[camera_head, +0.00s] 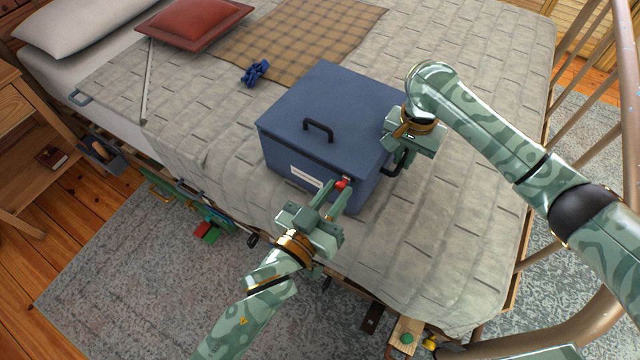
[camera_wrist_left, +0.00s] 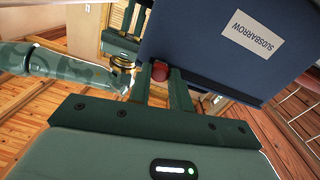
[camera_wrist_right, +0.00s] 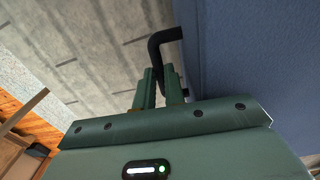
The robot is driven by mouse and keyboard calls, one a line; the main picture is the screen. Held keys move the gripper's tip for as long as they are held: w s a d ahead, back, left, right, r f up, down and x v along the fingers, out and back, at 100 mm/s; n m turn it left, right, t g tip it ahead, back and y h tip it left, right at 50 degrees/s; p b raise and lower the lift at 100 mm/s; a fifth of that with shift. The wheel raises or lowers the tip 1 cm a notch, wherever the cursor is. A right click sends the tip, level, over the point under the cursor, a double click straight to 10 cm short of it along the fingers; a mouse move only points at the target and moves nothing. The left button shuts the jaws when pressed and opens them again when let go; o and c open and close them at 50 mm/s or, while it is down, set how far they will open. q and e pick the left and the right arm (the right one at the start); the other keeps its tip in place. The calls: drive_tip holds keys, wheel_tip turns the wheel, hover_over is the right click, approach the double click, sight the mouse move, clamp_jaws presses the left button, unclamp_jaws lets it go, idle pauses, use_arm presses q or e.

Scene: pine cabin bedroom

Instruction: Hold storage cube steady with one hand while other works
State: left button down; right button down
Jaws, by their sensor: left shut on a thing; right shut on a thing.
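The blue storage cube (camera_head: 335,115) sits lidded on the bed, with a black handle (camera_head: 318,130) on top and a white label (camera_head: 306,177) on its front. The label also shows in the left wrist view (camera_wrist_left: 252,37). My right gripper (camera_head: 398,152) is shut on the black side handle (camera_wrist_right: 160,42), at the cube's right side. My left gripper (camera_head: 341,190) is shut on a small red piece (camera_wrist_left: 159,71) at the cube's front right corner, near the lid edge. I cannot tell whether the red piece is fixed to the cube.
A small blue object (camera_head: 255,72) lies on the bed behind the cube, near the checked blanket (camera_head: 300,38). A red cushion (camera_head: 195,22) and a pillow (camera_head: 85,22) are further back. Railings (camera_head: 590,90) stand at the right. The quilt left of the cube is mostly clear.

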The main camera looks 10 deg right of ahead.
use_arm(q)
drive_tip(key=shift+s+d, duration=0.1)
drive_tip(key=c, duration=1.3)
unclamp_jaws()
drive_tip(key=shift+o, duration=0.2)
drive_tip(key=v, duration=1.2)
use_arm(e)
drive_tip(key=c, duration=1.4)
unclamp_jaws()
drive_tip(key=shift+r, duration=0.1)
